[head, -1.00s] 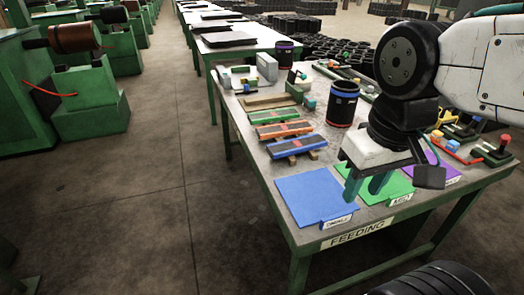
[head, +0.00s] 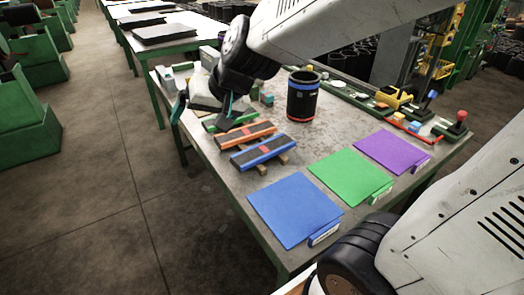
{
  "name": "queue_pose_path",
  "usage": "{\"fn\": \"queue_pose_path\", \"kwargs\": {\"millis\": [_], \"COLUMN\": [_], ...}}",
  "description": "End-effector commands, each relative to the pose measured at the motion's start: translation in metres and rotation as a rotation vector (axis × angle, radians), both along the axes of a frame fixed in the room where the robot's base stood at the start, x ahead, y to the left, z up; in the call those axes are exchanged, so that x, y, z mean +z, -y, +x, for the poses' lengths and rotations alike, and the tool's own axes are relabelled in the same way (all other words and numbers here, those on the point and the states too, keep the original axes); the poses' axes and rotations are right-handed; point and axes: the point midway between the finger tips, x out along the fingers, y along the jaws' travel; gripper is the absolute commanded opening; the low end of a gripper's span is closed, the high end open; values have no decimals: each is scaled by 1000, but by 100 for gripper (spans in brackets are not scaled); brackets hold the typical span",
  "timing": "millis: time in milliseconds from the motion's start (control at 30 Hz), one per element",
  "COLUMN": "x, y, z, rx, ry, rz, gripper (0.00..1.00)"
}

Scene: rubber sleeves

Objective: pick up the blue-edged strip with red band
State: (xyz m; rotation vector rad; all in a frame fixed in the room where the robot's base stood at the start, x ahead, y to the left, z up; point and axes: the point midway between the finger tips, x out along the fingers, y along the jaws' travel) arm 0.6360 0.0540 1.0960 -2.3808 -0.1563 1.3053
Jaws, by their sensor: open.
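The blue-edged strip (head: 250,158) is dark on top with a red band across its middle. It rests at a slant on small wooden supports, nearest to me in a row of strips. Behind it lie an orange-edged strip (head: 238,137) and a green-edged strip (head: 212,126), partly hidden by my gripper. My gripper (head: 204,112) is open, its teal fingers spread apart, over the far end of the row. It appears empty. It is beyond the blue-edged strip, apart from it, and nothing covers that strip.
Blue (head: 293,208), green (head: 349,175) and purple (head: 391,150) mats lie along the table's front. A dark cup with a blue band (head: 302,97) stands right of the strips. Coloured fixtures (head: 400,101) line the back right.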

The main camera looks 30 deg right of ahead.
Motion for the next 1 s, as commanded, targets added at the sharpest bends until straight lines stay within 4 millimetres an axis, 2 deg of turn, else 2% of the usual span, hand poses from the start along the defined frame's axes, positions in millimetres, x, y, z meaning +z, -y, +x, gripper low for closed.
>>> {"fn": "queue_pose_path", "kwargs": {"millis": [33, 100, 200, 333, 400, 467, 600, 700, 800, 1000], "x": [-10, -22, -48, -96, -124, -148, -188, -204, -211, -220], "y": [-2, 2, 18, 53, 74, 91, 119, 130, 135, 152], "z": [32, 72, 118, 152, 155, 150, 123, 102, 88, 83], "rx": [-75, -201, -404, -689, -839, -956, -1167, -1258, -1311, -1338], "ry": [37, 99, 166, 212, 219, 216, 191, 171, 156, 147], "rz": [30, 55, 43, -57, -152, -249, -485, -620, -706, -751], "gripper": [93, 93, 93, 93, 93, 93, 93, 93, 93, 93]}}
